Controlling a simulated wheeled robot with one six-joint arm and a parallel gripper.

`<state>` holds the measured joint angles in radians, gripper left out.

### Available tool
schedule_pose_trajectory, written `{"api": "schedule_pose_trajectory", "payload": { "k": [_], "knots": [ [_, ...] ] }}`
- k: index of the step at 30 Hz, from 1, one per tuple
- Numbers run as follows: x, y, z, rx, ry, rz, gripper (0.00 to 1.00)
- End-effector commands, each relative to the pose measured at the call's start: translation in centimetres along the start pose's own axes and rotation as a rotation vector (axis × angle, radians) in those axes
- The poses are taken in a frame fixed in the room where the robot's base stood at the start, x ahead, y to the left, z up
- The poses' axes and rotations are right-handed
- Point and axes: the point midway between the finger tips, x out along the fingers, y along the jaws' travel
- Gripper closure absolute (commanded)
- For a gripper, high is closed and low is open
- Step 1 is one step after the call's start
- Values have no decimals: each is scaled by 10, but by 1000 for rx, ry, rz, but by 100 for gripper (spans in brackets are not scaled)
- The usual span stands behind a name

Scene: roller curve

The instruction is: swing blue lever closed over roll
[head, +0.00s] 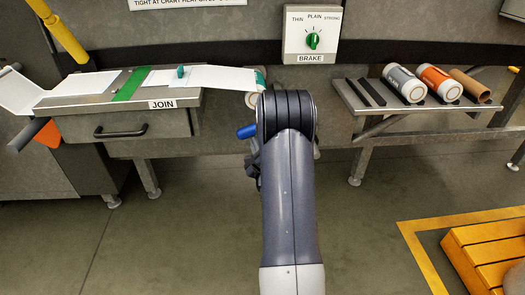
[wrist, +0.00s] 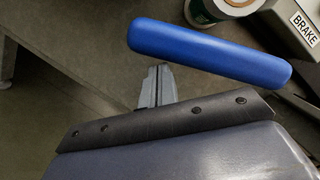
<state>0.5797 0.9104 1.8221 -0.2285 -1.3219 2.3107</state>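The blue lever (wrist: 208,52) shows in the wrist view as a thick rounded bar, slanting down to the right across the upper middle. In the head view only its blue end (head: 246,131) shows, left of my arm. My gripper (wrist: 159,84) shows as short grey finger parts just below the bar's left half; whether they touch it, or are apart from each other, is unclear. In the head view my arm hides most of the gripper. A roll with a white end and green side (wrist: 207,10) is beyond the lever at the top edge. The lever's mounting is hidden.
The JOIN table (head: 130,93) with a white strip is at the left. The BRAKE panel (head: 311,35) is on the wall behind. A rack (head: 352,98) with several rolls is at the right. A yellow wooden platform (head: 490,245) is front right. The left floor is clear.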

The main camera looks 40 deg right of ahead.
Motion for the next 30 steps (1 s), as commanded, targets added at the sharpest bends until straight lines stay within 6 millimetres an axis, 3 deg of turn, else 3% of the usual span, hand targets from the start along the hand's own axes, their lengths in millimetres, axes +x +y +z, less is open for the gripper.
{"api": "schedule_pose_trajectory", "payload": {
  "k": [5,9,15,30],
  "knots": [
    [5,-6,22,6,-5,-2,100],
    [9,-14,37,145,-6,-37,100],
    [14,-30,56,136,-6,-36,100],
    [22,-66,87,155,-4,-41,100]
  ]
}}
